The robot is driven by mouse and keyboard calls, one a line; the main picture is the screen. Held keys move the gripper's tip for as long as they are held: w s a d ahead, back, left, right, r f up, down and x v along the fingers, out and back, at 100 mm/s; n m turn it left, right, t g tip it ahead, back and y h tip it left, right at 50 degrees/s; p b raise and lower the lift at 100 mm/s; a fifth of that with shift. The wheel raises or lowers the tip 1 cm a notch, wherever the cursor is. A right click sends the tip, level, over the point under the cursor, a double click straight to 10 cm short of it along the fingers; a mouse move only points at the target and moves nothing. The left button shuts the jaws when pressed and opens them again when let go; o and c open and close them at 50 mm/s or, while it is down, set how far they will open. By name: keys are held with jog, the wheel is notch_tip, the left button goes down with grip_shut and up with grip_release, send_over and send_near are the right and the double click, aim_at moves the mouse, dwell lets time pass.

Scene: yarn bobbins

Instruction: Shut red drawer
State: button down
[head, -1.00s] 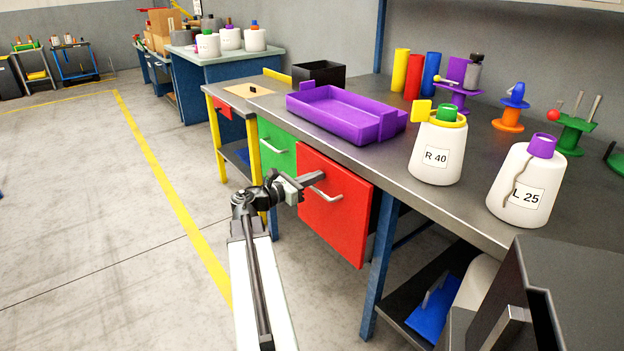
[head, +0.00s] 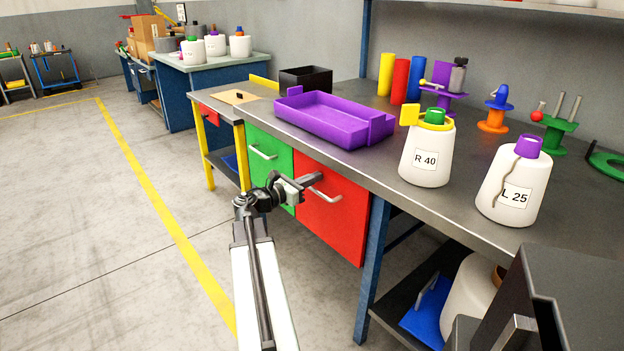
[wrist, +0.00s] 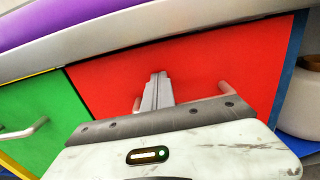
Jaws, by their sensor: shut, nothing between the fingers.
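The red drawer (head: 332,222) is under the bench top, right of a green drawer (head: 270,150). Its front looks about level with the green front, with no clear gap visible. Its pale bar handle (head: 326,196) is partly hidden by my gripper. My gripper (head: 312,181) is shut and empty, in front of the red drawer's upper left part. In the wrist view the shut fingers (wrist: 159,80) point at the red front (wrist: 205,65), between the two visible ends of the handle. I cannot tell whether the fingertips touch the front.
A purple tray (head: 330,120) and bobbins marked R 40 (head: 425,160) and L 25 (head: 512,190) stand on the bench top. A blue bench leg (head: 371,255) is right of the drawer. A low shelf (head: 395,300) lies beyond it. The floor to the left is clear.

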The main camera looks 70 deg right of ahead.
jog(key=v, duration=1.4)
